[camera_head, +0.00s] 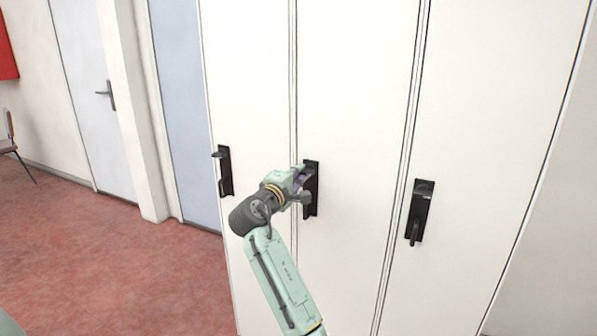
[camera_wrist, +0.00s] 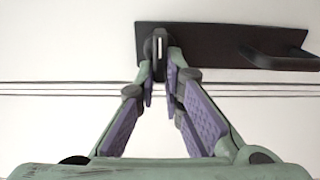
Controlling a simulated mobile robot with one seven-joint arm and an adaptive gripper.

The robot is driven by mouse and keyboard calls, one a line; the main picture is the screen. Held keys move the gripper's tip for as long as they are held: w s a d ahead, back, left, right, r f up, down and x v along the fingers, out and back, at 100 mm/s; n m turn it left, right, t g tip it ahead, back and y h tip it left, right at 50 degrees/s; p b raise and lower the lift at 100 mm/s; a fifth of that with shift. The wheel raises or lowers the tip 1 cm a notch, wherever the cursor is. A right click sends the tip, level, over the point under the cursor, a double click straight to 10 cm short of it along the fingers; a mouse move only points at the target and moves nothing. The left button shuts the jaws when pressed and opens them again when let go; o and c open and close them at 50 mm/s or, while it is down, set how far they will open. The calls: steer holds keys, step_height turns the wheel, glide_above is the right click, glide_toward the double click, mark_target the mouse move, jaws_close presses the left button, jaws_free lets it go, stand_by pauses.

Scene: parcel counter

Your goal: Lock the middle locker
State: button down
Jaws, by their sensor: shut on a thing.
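The middle locker (camera_head: 352,90) is a tall white door, shown closed. Its black lock plate (camera_head: 312,175) is partly hidden behind my gripper (camera_head: 302,180). In the wrist view the plate (camera_wrist: 215,42) lies lengthwise across the picture, with a thumb-turn (camera_wrist: 160,45) at its left end and a pull handle (camera_wrist: 285,58) at its right. The thumb-turn bears a white mark and stands crosswise to the plate's long side. My gripper (camera_wrist: 161,78) has its fingertips closed on the thumb-turn, one on each side.
The left locker has a similar black plate (camera_head: 225,170), and the right locker has another (camera_head: 419,210). Both doors look closed. The red floor (camera_head: 120,260) is clear left of the lockers.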

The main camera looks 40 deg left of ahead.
stand_by(0.4)
steer(key=c, duration=1.7)
jaws_free()
steer(key=shift+s, duration=0.1)
steer(key=v, duration=1.2)
